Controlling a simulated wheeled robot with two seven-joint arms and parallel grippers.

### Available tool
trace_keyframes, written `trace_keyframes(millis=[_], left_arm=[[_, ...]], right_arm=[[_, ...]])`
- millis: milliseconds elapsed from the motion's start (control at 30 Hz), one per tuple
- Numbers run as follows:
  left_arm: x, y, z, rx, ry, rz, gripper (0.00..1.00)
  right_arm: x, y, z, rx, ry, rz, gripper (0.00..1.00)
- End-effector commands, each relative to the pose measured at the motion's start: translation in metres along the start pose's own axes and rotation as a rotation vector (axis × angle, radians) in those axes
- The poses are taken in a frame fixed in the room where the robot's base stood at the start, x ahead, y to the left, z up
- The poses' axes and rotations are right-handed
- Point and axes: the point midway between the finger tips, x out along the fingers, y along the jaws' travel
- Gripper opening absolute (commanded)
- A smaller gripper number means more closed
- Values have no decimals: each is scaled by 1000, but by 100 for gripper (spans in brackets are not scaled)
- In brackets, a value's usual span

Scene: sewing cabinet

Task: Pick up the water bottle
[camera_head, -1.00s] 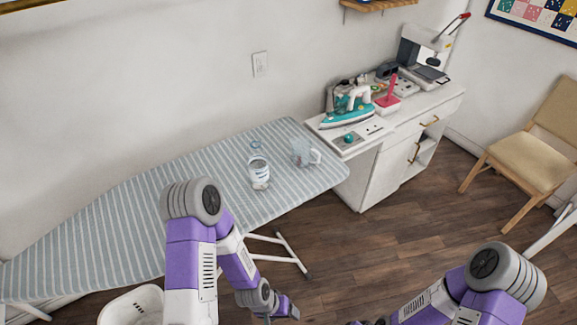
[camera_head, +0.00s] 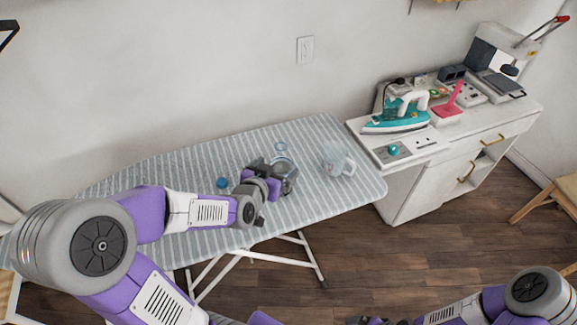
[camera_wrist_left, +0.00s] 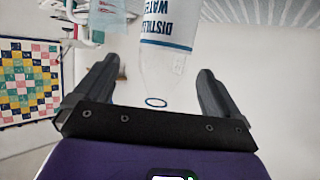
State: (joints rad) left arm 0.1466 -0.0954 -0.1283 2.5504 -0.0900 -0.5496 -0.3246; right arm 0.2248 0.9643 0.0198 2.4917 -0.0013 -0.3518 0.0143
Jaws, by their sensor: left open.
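The water bottle (camera_head: 281,149) is clear and stands on the striped ironing board. In the head view my left gripper (camera_head: 285,178) is in front of it and hides most of its body; its blue-ringed top shows above. In the left wrist view the bottle (camera_wrist_left: 165,65), with blue "DISTILLED WATER" print, reaches down between the two spread fingers (camera_wrist_left: 157,95). The fingers are open, with gaps on both sides of the bottle. A small part of my right gripper (camera_head: 370,320) shows at the bottom edge; its fingers cannot be made out.
A clear pitcher (camera_head: 338,160) stands on the ironing board (camera_head: 200,165), right of the bottle. A small blue round thing (camera_head: 222,183) lies left of my gripper. A teal iron (camera_head: 398,115) stands on the white cabinet (camera_head: 405,190) to the right.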

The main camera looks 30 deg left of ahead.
Motion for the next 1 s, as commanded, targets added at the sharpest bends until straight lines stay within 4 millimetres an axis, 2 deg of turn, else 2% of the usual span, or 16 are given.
trace_keyframes(millis=[333,600,933,1000], left_arm=[[30,-2,1,-1,-3,0,97],[66,-5,3,-1,-3,1,97],[72,-4,2,-2,-2,1,97],[72,-4,2,-2,-2,1,88]], right_arm=[[-1,0,0,0,1,0,100],[4,2,-1,0,1,0,100],[4,2,-1,0,1,0,100],[4,2,-1,0,1,0,100]])
